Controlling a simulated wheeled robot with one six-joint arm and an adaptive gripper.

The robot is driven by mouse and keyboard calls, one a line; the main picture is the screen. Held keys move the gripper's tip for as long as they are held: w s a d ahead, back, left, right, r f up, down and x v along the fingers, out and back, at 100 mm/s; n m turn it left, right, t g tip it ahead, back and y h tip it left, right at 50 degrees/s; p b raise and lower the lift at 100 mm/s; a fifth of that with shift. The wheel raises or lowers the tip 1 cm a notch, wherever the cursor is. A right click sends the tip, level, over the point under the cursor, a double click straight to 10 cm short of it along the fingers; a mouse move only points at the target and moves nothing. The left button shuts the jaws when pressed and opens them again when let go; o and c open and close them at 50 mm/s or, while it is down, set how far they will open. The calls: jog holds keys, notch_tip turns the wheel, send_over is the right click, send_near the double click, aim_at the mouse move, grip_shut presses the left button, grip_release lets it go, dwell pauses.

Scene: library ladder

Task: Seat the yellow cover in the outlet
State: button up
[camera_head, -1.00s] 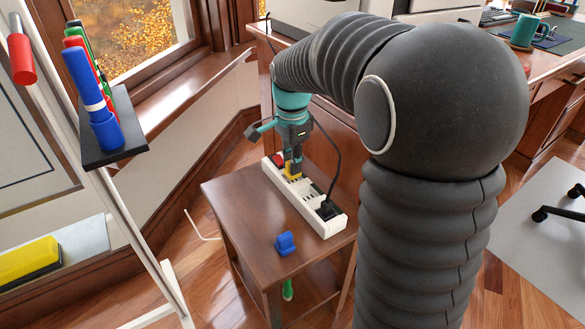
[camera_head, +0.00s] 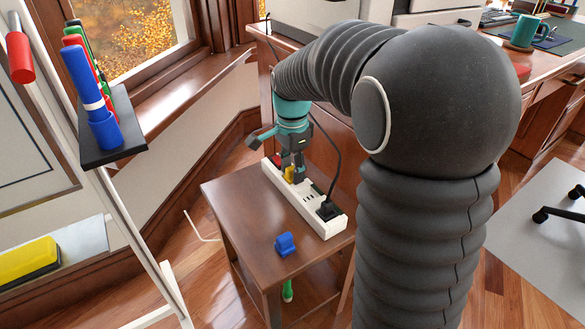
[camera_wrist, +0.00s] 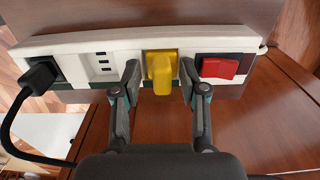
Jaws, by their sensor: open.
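The yellow cover (camera_wrist: 161,73) stands at an outlet in the middle of the white power strip (camera_wrist: 115,41). I cannot tell how deep it sits. In the head view the yellow cover (camera_head: 289,174) shows beside my fingers, near the far end of the power strip (camera_head: 327,228). My gripper (camera_wrist: 159,66) is open, with one finger on each side of the cover. Gaps show between the fingers and the cover. In the head view my gripper (camera_head: 293,170) points down over the strip.
A red switch (camera_wrist: 220,67) lies right of the cover in the wrist view. A black plug (camera_wrist: 40,76) with a cord is at the left end. A blue piece (camera_head: 285,243) rests on the small wooden table (camera_head: 240,205). A whiteboard frame stands at the left.

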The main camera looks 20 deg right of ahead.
aim_at(292, 168)
notch_tip(292, 168, up, 12)
jog(key=p, duration=0.2)
jog(key=s+f+n+t, duration=0.2)
jog(key=s+n, duration=0.5)
jog(key=s, duration=0.4)
jog(key=s+f+n+t, duration=0.2)
jog(key=s+n, duration=0.5)
jog(key=s, duration=0.5)
jog(key=shift+f+t, duration=0.15)
jog(key=shift+t, duration=0.65)
notch_tip(292, 168, up, 3)
jog(key=p, duration=0.3)
jog(key=shift+r, duration=0.2)
